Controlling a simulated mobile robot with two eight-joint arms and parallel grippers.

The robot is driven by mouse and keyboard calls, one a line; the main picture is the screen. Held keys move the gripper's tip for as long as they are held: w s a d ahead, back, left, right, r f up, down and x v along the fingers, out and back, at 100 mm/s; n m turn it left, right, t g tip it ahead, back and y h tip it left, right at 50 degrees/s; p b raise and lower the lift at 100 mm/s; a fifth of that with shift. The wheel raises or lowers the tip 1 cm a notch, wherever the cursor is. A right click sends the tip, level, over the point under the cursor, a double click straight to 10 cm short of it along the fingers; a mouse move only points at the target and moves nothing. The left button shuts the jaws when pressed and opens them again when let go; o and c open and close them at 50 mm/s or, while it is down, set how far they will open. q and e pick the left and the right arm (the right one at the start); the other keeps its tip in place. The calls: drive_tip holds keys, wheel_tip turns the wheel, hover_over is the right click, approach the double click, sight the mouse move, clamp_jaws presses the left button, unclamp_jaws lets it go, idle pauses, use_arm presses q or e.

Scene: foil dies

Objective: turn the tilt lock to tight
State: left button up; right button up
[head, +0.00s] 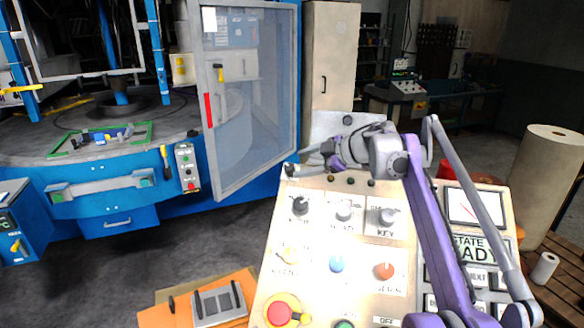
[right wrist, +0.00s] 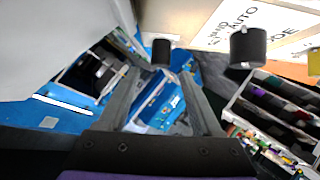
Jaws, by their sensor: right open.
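The pale control panel (head: 318,262) stands in the middle of the head view, with several knobs and buttons on its face. No knob carries a readable tilt lock label, so I cannot tell for sure which one it is. A small black knob-like part (head: 289,170) shows at the panel's upper left corner. My right gripper (head: 308,163) is open beside that corner, pointing left. In the right wrist view its grey fingers (right wrist: 174,88) stand apart, with black round parts (right wrist: 248,48) near them. Contact cannot be told. My left gripper is out of view.
A blue machine (head: 120,190) with an open clear door (head: 255,110) stands to the left. An orange board with a grey clamp-like piece (head: 219,303) lies low beside the panel. A large pale roll (head: 545,175) stands at the right. Dark floor is free left of the panel.

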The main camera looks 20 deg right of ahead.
drive_tip(key=shift+v, duration=2.4)
